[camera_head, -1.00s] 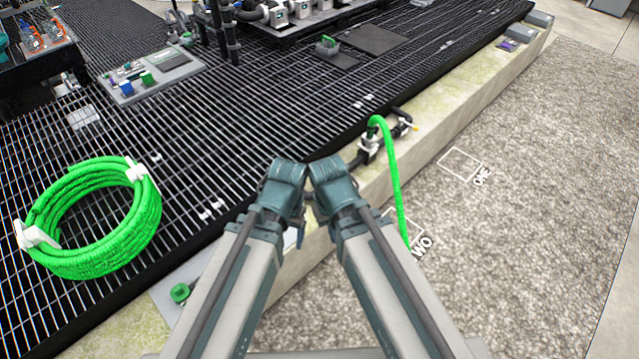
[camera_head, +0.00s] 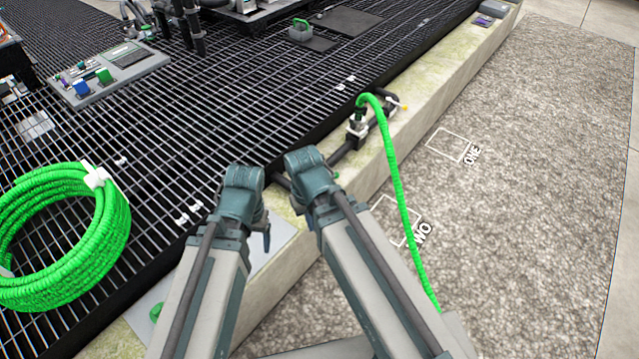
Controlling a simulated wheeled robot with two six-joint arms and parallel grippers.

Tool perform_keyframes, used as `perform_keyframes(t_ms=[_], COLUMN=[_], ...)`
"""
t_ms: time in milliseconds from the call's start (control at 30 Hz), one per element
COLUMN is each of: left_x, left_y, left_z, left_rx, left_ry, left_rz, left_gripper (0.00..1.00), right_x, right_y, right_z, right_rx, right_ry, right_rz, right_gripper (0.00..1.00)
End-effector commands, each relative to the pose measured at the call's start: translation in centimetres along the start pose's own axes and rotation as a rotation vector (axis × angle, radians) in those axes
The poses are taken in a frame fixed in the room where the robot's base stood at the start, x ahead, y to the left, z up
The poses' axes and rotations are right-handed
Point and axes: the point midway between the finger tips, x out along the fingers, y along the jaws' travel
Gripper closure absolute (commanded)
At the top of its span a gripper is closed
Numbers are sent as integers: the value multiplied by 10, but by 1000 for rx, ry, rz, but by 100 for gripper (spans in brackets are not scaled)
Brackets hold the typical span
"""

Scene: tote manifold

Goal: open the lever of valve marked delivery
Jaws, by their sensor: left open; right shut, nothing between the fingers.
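No label reading delivery is legible. A small pipe fitting (camera_head: 354,132) with pale and black parts sits on the concrete curb, a green hose (camera_head: 397,180) rising from its top and dropping to the gravel. A black bar with a small yellow tip (camera_head: 404,107) is beside it; I cannot tell whether this is a lever. My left gripper (camera_head: 243,178) is at the curb's grating edge, left of the fitting. My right gripper (camera_head: 306,162) is closer to the fitting but apart from it. The fingers are hard to make out; left is open, right is shut and empty.
A coiled green hose (camera_head: 112,240) lies on the black grating at left. Black pipework (camera_head: 190,18) is at the back. The gravel (camera_head: 520,180), with white markings ONE and TWO, is mostly open.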

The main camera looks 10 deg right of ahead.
Motion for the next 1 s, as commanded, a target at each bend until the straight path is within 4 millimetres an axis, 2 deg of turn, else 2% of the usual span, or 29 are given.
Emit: perform_keyframes(t_ms=[33,100,467,567,700,767,833,1000], left_x=[32,56,175,206,246,258,263,267], left_y=[3,5,16,20,23,24,25,25], left_z=[-2,-3,-10,-12,-15,-16,-16,-16], left_rx=[1,1,6,7,8,9,9,9], left_ry=[0,1,2,3,3,3,3,3], left_rz=[0,-1,-2,-2,-3,-3,-3,-3], left_gripper=[23,23,23,23,23,23,23,23], right_x=[32,58,178,209,248,256,256,241], right_y=[3,8,40,52,70,79,87,95], right_z=[-2,-5,-28,-40,-69,-89,-110,-165], right_rx=[12,26,13,-50,-252,-408,-594,-1069], right_ry=[3,10,52,64,74,67,45,-67], right_rz=[-3,-7,15,48,144,216,301,515], right_gripper=[100,100,100,100,100,100,100,100])
